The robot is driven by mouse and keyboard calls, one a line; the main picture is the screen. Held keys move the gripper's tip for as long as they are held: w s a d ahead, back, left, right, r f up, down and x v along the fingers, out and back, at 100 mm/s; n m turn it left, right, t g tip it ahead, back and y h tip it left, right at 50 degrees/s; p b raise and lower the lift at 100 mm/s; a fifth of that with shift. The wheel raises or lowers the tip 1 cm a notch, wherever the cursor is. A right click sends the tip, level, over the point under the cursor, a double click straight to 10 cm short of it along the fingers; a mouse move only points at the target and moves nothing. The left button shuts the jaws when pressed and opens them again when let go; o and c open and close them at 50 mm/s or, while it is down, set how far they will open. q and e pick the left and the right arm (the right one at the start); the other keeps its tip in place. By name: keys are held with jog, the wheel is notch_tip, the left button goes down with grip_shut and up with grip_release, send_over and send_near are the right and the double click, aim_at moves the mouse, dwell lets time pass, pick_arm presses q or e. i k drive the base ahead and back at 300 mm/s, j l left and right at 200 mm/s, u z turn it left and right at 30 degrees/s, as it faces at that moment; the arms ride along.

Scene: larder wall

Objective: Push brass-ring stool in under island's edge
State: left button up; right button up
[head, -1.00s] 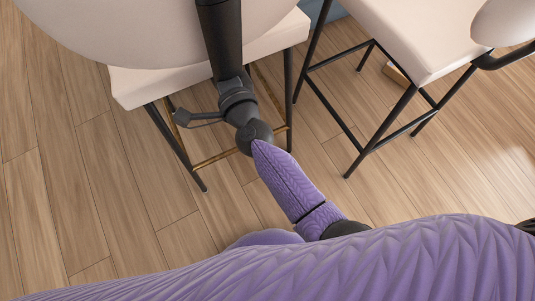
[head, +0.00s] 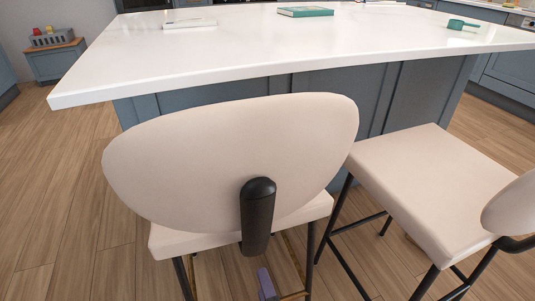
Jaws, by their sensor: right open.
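The brass-ring stool (head: 220,160) stands at the island's near side, its rounded cream back towards me. A black post (head: 257,205) runs down the back, and slivers of brass ring show below the seat. The island (head: 300,45) has a white top and blue-grey panels. A bit of my purple arm shows below. My left gripper is out of view.
A second cream stool (head: 430,190) with black legs stands close on the right. On the island top lie a green book (head: 305,12), a pale book (head: 189,23) and a teal scoop (head: 462,24). Wooden floor (head: 70,200) is clear on the left.

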aim_at(243, 172)
jog(key=k+l, duration=0.2)
jog(key=k, duration=0.25)
jog(key=k+l, duration=0.2)
jog(key=k, duration=0.25)
